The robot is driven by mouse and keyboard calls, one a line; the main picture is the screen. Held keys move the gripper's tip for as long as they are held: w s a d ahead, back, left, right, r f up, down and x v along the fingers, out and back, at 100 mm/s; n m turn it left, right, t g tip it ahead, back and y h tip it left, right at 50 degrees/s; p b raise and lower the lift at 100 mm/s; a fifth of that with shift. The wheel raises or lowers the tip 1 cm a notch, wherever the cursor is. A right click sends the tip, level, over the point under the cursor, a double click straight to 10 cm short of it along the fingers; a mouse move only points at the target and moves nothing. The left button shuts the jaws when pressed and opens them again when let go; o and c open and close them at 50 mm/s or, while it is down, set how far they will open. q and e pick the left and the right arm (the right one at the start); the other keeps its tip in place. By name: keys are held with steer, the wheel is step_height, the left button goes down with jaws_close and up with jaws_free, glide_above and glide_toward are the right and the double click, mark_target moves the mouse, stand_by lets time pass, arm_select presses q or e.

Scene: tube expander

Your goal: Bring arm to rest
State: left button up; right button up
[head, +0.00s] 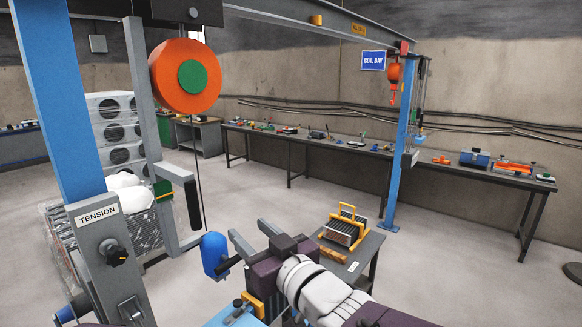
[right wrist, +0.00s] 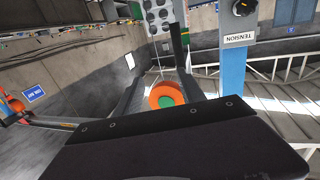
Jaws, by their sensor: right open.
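My right arm comes in from the bottom right of the head view. Its right gripper (head: 249,231) is held in the air in front of the stand, fingers pointing away from me. The jaws are apart, and I see nothing between them. In the right wrist view the fingers (right wrist: 158,66) stand apart above the dark gripper body, with the orange wheel (right wrist: 166,95) seen beyond. In the head view this wheel (head: 184,76) with a green hub is high on the stand. A blue cylinder (head: 214,254) hangs on a cord just left of my gripper. My left gripper does not show.
The blue stand with the TENSION panel (head: 103,240) rises at left. A small grey table (head: 365,247) holding a finned coil with a yellow frame (head: 343,228) is right of my gripper. A long bench (head: 350,147) lines the wall. Open floor lies between.

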steer(key=w+d+f+m+g+h+b, duration=0.25)
steer(key=d+f+h, duration=0.25)
steer(key=d+f, duration=0.6)
steer(key=w+d+f+m+g+h+b, duration=0.15)
steer(key=d+f+m+h, duration=0.25)
steer(key=d+f, duration=0.75)
steer(key=s+d+f+m+g+h+b, duration=0.15)
steer(key=s+f+g, duration=0.4)
steer(key=f, duration=0.95)
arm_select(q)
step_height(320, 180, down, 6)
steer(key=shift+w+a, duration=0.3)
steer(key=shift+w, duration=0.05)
arm_select(e)
steer(key=s+f+g, duration=0.3)
steer(key=s, duration=0.9)
steer(key=shift+s+f+g, duration=0.3)
steer(key=shift+f+g, duration=0.05)
steer(key=shift+f, duration=0.05)
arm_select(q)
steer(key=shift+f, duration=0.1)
arm_select(e)
steer(key=shift+d, duration=0.15)
